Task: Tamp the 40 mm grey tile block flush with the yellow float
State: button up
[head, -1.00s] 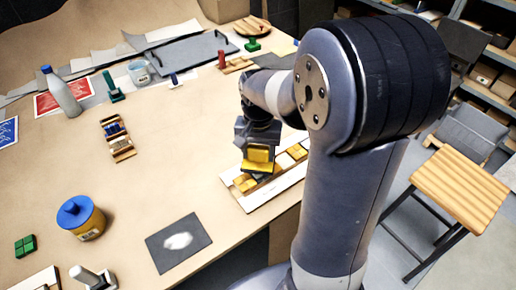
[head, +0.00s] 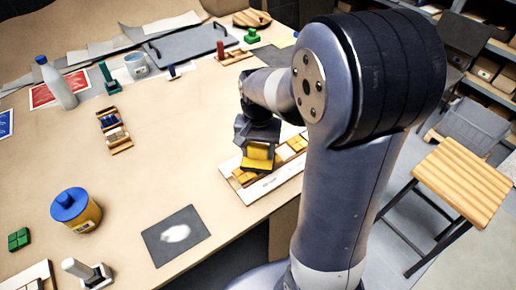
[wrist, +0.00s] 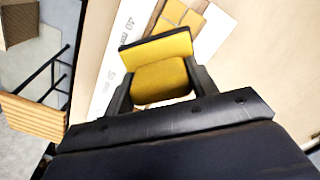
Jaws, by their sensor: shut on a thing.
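My gripper (head: 258,150) is shut on the yellow float (head: 258,158), a block with a flat plate under it. In the wrist view the float (wrist: 160,80) sits between the two fingers (wrist: 160,88). The float is over the left part of a pale mosaic panel (head: 268,186) near the table's front edge. Yellow-orange tiles (head: 243,176) show in the panel beside the float. I cannot make out the grey tile block; the float and gripper hide that part of the panel. I cannot tell whether the float touches the tiles.
A dark mat (head: 176,236) with a white patch lies left of the panel. A yellow jar with a blue lid (head: 76,210) stands further left. A wooden tile rack (head: 114,130) lies behind. A slatted stool (head: 462,185) stands right of the table. The table's middle is clear.

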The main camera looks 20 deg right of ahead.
jog(key=shift+f+b, duration=0.5)
jog(key=shift+f, duration=0.25)
dwell(0.5)
jog(key=shift+s+f, duration=0.15)
jog(key=shift+f, duration=0.05)
dwell(1.2)
notch_tip(320, 180, up, 7)
jog(key=p, duration=0.6)
jog(key=shift+r, duration=0.2)
dwell(0.6)
